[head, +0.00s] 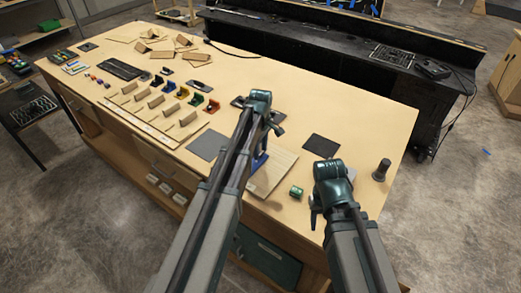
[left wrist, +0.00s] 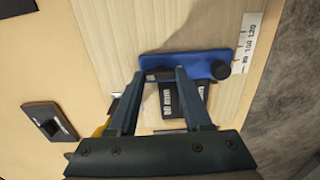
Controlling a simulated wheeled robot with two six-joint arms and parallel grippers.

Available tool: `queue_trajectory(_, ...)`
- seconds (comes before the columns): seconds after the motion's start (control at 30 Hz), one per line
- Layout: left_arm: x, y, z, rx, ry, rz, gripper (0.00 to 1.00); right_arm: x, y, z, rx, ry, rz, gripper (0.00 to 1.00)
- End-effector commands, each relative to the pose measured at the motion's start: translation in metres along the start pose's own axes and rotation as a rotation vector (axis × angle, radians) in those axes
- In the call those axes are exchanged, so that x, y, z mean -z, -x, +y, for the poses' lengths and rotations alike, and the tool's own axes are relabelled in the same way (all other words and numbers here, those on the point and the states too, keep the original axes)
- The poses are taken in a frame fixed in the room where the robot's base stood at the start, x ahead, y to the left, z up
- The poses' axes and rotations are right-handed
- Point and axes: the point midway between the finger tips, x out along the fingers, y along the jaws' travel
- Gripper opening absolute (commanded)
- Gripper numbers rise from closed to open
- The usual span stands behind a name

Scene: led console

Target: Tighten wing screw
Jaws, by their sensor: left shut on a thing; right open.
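A blue fixture (left wrist: 200,62) lies across a pale wooden board with a printed ruler strip. A round black knob (left wrist: 221,70) is at its right end. My left gripper (left wrist: 158,74) is over the fixture's left part. Its fingers are closed on a small dark piece that looks like the wing screw (left wrist: 160,75). Black blocks marked in mm (left wrist: 183,100) lie just below the fixture, partly behind the fingers. In the head view the blue fixture (head: 262,146) is mostly hidden by my left arm. My right gripper (head: 314,209) is open and empty above the table's near right part.
A small green object (head: 296,191) lies left of my right gripper. A dark cylinder (head: 381,169) stands near the table's right edge. Dark mats (head: 321,146) lie flat nearby. Coloured holders (head: 196,99) and wooden blocks fill the left side. The far right tabletop is clear.

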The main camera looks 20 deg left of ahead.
Motion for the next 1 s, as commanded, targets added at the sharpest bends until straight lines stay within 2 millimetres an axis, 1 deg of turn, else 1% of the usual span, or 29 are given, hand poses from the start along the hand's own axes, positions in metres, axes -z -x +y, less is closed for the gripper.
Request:
queue_trajectory(0.17,0.0,0.0,0.0001,0.0,-0.016,0.0,0.0,0.0,0.0,0.0,0.0,0.0,0.0,0.5)
queue_trajectory(0.37,0.0,0.0,0.0001,0.0,-0.103,0.0,0.0,0.0,0.0,0.0,0.0,0.0,0.0,0.5)
queue_trajectory(0.57,0.0,0.0,0.0001,0.0,-0.267,0.0,0.0,0.0,0.0,0.0,0.0,0.0,0.0,0.5)
queue_trajectory(1.0,0.0001,0.0001,0.0003,0.0,-0.685,0.0,0.0,0.0,0.0001,0.0,0.0,0.0,0.0,0.5)
